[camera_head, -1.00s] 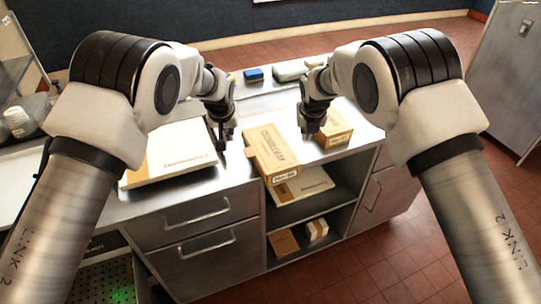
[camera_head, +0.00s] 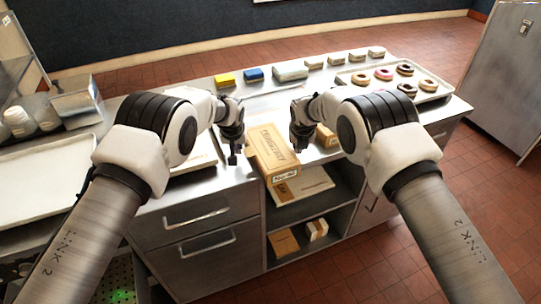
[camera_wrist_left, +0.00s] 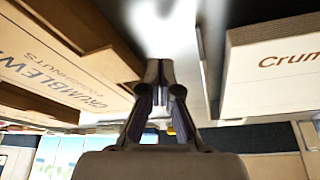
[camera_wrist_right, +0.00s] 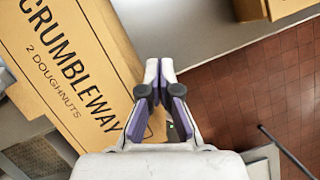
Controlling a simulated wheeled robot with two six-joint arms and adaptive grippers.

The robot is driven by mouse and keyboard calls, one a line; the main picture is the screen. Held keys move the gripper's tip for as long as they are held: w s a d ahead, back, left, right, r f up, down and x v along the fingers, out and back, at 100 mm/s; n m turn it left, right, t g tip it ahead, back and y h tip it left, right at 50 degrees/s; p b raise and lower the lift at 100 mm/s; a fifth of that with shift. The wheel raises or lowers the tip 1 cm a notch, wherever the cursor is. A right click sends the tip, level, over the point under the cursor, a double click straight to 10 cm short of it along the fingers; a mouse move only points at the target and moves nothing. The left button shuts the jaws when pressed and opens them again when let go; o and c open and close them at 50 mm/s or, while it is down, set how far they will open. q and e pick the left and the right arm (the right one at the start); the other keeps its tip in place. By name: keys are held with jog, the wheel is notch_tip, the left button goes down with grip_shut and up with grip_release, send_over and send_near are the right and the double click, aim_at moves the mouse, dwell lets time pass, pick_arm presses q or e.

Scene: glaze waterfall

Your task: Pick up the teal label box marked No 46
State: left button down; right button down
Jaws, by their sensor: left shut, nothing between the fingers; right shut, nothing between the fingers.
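A long cardboard box (camera_head: 272,148) with dark Crumbleway print lies on the counter in the head view, its front end at the counter edge. Its end label (camera_head: 284,174) is small and pale; I cannot read its number or make out teal. A second cardboard box (camera_head: 327,136) is partly hidden behind my right gripper. My left gripper (camera_head: 233,158) is shut and empty, just left of the long box. My right gripper (camera_head: 300,148) is shut and empty, just right of it. The printed box also shows in the right wrist view (camera_wrist_right: 70,65) and left wrist view (camera_wrist_left: 65,75).
A white flat box (camera_head: 198,155) lies left of my left gripper. Another flat box (camera_head: 305,186) and small boxes (camera_head: 284,243) are on the open shelves below. A doughnut tray (camera_head: 430,93) is at right. Several small blocks (camera_head: 291,71) line the back.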

pick_arm(q)
jog(key=shift+w+d, duration=0.1)
jog(key=shift+d, duration=0.25)
pick_arm(e)
jog(key=shift+w+a, duration=0.1)
jog(key=shift+a, duration=0.25)
pick_arm(q)
jog(key=shift+d, duration=0.1)
pick_arm(e)
jog(key=shift+a, duration=0.1)
